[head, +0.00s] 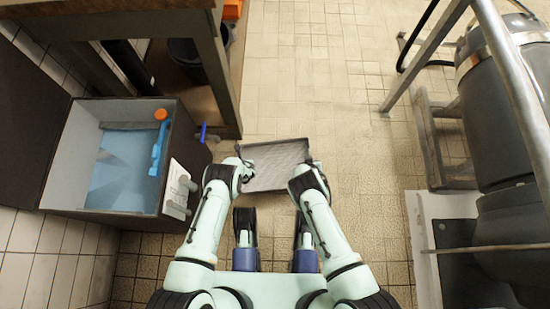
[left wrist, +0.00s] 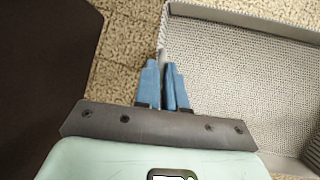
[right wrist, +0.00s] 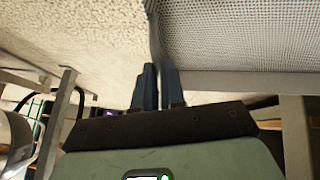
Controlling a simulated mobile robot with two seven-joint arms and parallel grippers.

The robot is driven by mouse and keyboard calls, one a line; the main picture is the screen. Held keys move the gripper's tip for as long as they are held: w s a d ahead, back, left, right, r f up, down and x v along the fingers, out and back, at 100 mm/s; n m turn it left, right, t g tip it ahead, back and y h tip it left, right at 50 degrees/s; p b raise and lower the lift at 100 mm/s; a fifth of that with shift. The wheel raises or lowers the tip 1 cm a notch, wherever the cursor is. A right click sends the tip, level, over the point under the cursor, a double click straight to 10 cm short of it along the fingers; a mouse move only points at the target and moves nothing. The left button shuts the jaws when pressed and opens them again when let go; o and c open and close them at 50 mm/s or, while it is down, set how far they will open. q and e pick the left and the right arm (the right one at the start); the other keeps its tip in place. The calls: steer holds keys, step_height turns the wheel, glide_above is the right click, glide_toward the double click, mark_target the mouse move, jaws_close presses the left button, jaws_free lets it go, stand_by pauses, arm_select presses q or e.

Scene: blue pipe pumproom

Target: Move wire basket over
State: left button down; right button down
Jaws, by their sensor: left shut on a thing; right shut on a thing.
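The wire basket (head: 275,160) is a shallow grey mesh tray in front of me, over the tiled floor, in the head view. My left gripper (left wrist: 166,75) is shut on its left rim; the mesh floor (left wrist: 240,70) of the basket spreads to the right in the left wrist view. My right gripper (right wrist: 158,75) is shut on the right rim, with the basket's mesh (right wrist: 240,35) beside it in the right wrist view. In the head view both sets of fingertips are hard to see. I cannot tell how high the basket is above the floor.
An open grey tank (head: 125,160) with blue inside stands at the left, with a blue-handled valve (head: 203,132) beside it. A table leg (head: 222,85) stands behind it. Metal rails (head: 425,55) and a large grey machine (head: 505,110) are at the right. The tiled floor (head: 310,60) ahead is clear.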

arm_select(q)
steer(key=shift+f, duration=0.65)
arm_select(e)
steer(key=shift+f, duration=0.65)
arm_select(q)
steer(key=c, duration=1.2)
jaws_free()
arm_select(e)
steer(key=c, duration=1.2)
jaws_free()
arm_select(q)
steer(key=v, duration=1.2)
arm_select(e)
steer(key=v, duration=1.2)
